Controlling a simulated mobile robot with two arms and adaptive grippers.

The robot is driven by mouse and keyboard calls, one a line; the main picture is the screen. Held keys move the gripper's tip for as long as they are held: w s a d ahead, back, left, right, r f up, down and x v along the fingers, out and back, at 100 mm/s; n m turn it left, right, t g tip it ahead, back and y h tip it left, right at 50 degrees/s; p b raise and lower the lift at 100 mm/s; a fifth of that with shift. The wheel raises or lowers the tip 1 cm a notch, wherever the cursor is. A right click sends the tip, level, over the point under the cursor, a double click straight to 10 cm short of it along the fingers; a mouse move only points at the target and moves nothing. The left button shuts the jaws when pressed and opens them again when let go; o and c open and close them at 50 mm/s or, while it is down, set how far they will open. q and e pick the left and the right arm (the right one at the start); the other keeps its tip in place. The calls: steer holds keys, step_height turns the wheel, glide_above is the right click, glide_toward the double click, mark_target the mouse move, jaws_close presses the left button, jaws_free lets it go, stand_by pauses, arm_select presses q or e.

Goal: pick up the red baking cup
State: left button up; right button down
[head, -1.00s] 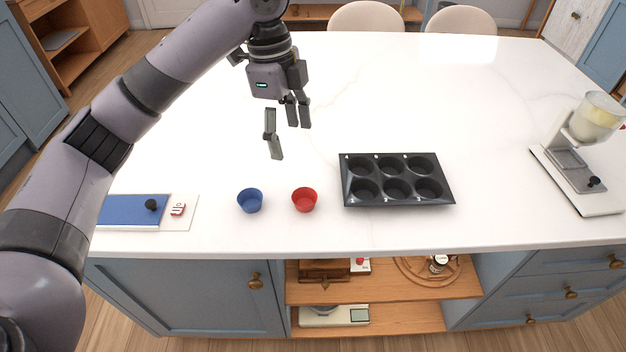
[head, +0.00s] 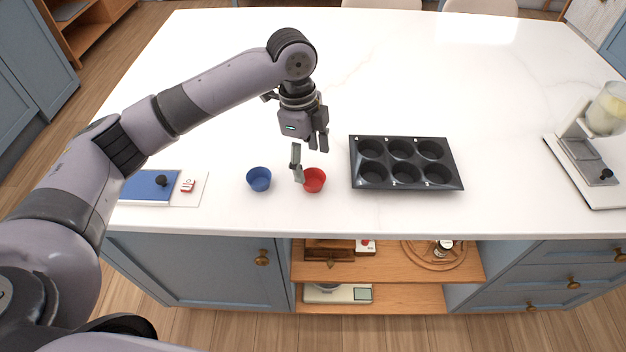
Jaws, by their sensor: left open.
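The red baking cup (head: 316,181) stands upright on the white counter, just left of the dark muffin tin. A blue baking cup (head: 259,179) stands to its left, apart from it. My left gripper (head: 309,164) is open and points down over the red cup. One finger overlaps the red cup's left edge in the picture; I cannot tell whether it touches. No object is between the fingers that I can see. My right gripper is not in view.
The muffin tin (head: 405,164) has empty wells. A blue board with a black knob (head: 150,186) lies at the left. A white appliance with a clear bowl (head: 590,150) stands at the right. The counter (head: 400,80) behind the tin is clear.

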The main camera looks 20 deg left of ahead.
mark_target(312, 184)
arm_select(q)
steer(key=shift+s+d+f+p, duration=0.1)
steer(key=shift+d+f+p, duration=0.1)
steer(key=shift+f, duration=0.95)
steer(key=shift+d+f+p, duration=0.2)
steer(key=shift+f, duration=0.9)
steer(key=c, duration=1.1)
